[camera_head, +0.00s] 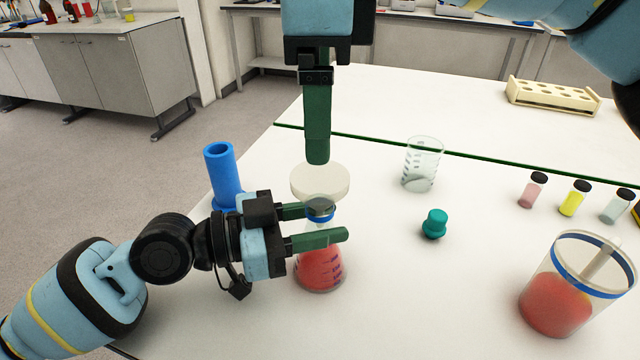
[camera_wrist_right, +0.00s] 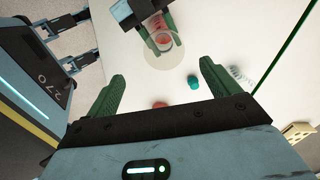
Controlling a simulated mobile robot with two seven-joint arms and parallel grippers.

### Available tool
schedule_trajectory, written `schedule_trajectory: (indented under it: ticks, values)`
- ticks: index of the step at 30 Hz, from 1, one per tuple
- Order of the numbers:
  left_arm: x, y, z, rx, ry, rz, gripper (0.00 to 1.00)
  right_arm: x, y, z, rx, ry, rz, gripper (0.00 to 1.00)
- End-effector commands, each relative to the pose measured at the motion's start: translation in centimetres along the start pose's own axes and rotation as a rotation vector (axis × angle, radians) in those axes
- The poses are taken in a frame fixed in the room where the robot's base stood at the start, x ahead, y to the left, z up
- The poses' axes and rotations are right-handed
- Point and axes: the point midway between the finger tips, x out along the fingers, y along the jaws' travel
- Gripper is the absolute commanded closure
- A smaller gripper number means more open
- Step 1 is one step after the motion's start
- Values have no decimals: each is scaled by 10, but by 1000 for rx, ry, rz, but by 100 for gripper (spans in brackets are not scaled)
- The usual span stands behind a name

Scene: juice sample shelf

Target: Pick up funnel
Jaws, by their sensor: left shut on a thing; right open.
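A pale, translucent round funnel (camera_head: 323,183) sits over the mouth of a conical flask (camera_head: 318,272) holding red liquid; its stem cannot be made out. In the right wrist view the funnel (camera_wrist_right: 152,62) is a see-through disc with red showing through. My left gripper (camera_head: 332,222) is shut on the flask's neck from the left, and the flask is upright. My right gripper (camera_head: 317,160) points down just above the funnel. Its two green fingers stand apart and empty in the right wrist view (camera_wrist_right: 162,72), with the funnel below and beyond them.
A blue cylinder (camera_head: 221,175) stands left of the flask. A glass beaker (camera_head: 422,165) and a teal stopper (camera_head: 434,224) are to the right. Farther right are several capped vials (camera_head: 574,198), a large jar of red liquid (camera_head: 556,305) and a tube rack (camera_head: 552,97).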

Motion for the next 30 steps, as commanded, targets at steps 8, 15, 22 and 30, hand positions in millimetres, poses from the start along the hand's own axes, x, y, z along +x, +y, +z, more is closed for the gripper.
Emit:
schedule_trajectory:
  ticks: [8,15,22,30]
  values:
    - [0,0,0,0,-1,0,93,0,0,0,85,-1,-1,12]
    - [0,0,0,0,-1,0,93,18,0,0,84,1,1,12]
    - [0,0,0,0,-1,0,93,54,0,0,84,0,0,12]
    - [0,0,0,0,-1,0,93,69,0,0,83,-1,0,12]
